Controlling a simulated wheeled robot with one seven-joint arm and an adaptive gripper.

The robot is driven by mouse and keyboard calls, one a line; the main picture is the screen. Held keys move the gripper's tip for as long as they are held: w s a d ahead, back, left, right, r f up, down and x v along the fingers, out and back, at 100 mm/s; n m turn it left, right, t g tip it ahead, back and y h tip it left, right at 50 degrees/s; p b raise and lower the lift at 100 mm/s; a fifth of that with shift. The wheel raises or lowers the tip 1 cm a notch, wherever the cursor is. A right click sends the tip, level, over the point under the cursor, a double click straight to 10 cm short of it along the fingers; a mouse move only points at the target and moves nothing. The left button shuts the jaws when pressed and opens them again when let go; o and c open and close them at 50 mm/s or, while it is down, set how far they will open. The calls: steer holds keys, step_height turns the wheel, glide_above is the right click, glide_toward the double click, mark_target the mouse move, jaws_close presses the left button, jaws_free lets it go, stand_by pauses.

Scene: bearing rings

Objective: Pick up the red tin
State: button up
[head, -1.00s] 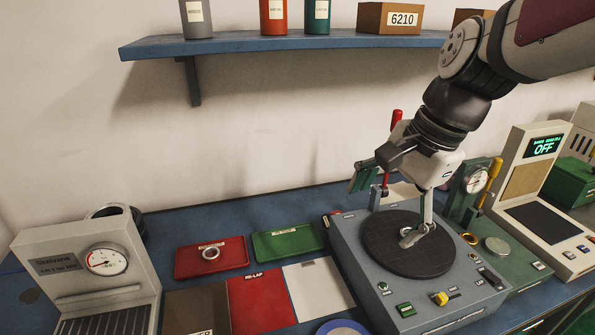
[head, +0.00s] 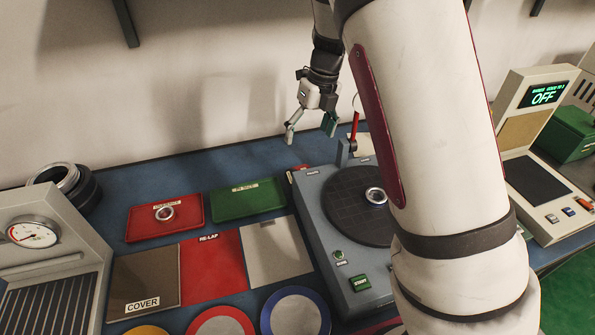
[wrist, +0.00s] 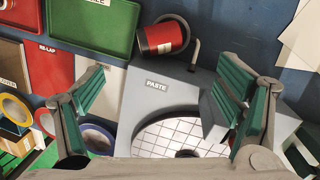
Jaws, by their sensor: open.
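The red tin (wrist: 165,36) shows near the top middle of the wrist view, with a pale label and a dark end, by the back edge of the grey lapping machine (wrist: 175,85). In the head view only a small red part (head: 291,176) shows at the machine's back left corner, and I cannot be sure it is the tin. My gripper (head: 310,130) is open and empty, above the back of the bench near that corner. Its two green-padded fingers (wrist: 155,95) are spread wide in the wrist view, with the tin beyond them, apart from both.
The machine carries a round plate (head: 345,220) with a metal ring (head: 376,195) and a red lever (head: 354,132) behind it. A red tray (head: 140,225) and a green tray (head: 240,207) lie to the left. The wall is close behind.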

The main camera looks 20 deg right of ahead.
mark_target(299, 167)
steer(key=f, duration=0.4)
steer(key=a+f, duration=0.1)
steer(key=f, duration=0.3)
steer(key=a+f, duration=0.1)
steer(key=f, duration=0.3)
steer(key=shift+w+f, duration=0.25)
steer(key=shift+w, duration=0.05)
steer(key=c, duration=1.5)
steer(key=shift+o, duration=0.2)
steer(key=shift+a, duration=0.1)
steer(key=shift+r, duration=0.1)
steer(key=shift+w+r+b, duration=0.15)
steer(key=shift+w+b, duration=0.05)
steer(key=shift+b, duration=0.1)
steer(key=c, duration=0.3)
steer(key=w+r+b, duration=0.1)
steer(key=w+r, duration=0.1)
steer(key=w, duration=0.2)
steer(key=w+r, duration=0.3)
steer(key=w, duration=0.2)
steer(key=w+r+b, duration=0.1)
steer(key=w+r, duration=0.1)
steer(key=w, duration=0.2)
steer(key=shift+w+r+b, duration=0.3)
steer(key=shift+c, duration=0.2)
